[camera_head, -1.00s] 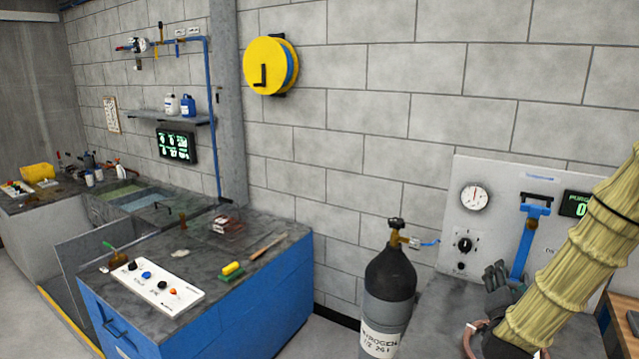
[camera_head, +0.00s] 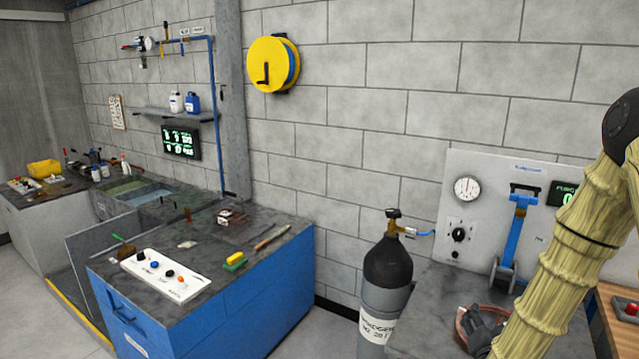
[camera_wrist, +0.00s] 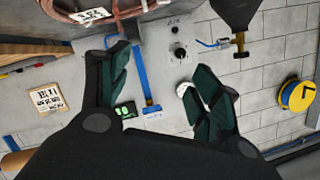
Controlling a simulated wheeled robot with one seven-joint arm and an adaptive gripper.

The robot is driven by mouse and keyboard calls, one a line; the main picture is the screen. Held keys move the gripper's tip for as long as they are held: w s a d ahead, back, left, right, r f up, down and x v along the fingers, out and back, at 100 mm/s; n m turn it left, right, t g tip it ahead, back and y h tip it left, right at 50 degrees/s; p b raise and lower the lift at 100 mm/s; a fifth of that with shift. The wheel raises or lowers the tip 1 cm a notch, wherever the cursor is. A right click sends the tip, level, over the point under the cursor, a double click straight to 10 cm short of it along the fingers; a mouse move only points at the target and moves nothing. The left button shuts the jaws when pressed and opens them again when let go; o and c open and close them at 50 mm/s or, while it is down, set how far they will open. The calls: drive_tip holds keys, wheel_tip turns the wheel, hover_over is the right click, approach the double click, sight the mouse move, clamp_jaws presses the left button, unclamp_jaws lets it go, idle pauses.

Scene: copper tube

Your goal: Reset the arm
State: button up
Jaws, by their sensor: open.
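My gripper (camera_head: 486,326) is low at the right in the head view, in front of the grey panel and partly hidden behind my sleeved arm. In the wrist view its two dark green fingers (camera_wrist: 160,88) are spread wide with nothing between them. A copper tube coil (camera_head: 463,322) lies on the grey bench beside or behind the gripper; it also shows at the top of the wrist view (camera_wrist: 72,22), apart from the fingertips. I cannot tell from the head view whether they touch.
The panel carries a gauge (camera_head: 467,188), a black knob (camera_head: 458,235) and a blue lever (camera_head: 518,232). A dark nitrogen cylinder (camera_head: 388,262) stands left of the bench. A red button box (camera_head: 627,311) sits at the far right. A blue cabinet (camera_head: 235,300) stands farther left.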

drive_tip(key=s+a+f+n+g+y, duration=0.1)
drive_tip(key=s+a+f+n+g, duration=0.1)
drive_tip(key=s+a+f, duration=0.4)
drive_tip(key=s+a+f+n+g+y, duration=0.15)
drive_tip(key=s+f, duration=0.25)
drive_tip(key=f, duration=0.4)
drive_tip(key=s+a+f+n+g+y, duration=0.2)
drive_tip(key=s+a+f+g, duration=0.1)
drive_tip(key=s+f, duration=0.3)
drive_tip(key=s+a+f+n+g+y, duration=0.15)
drive_tip(key=s+a+f+g, duration=0.35)
drive_tip(key=s, duration=0.7)
drive_tip(key=s+a+f+n+g, duration=0.25)
drive_tip(key=s+f, duration=0.35)
drive_tip(key=s, duration=0.6)
wheel_tip(320, 180, down, 10)
drive_tip(key=b, duration=1)
drive_tip(key=shift+w+f, duration=0.15)
drive_tip(key=shift+w, duration=0.15)
drive_tip(key=shift+n, duration=0.25)
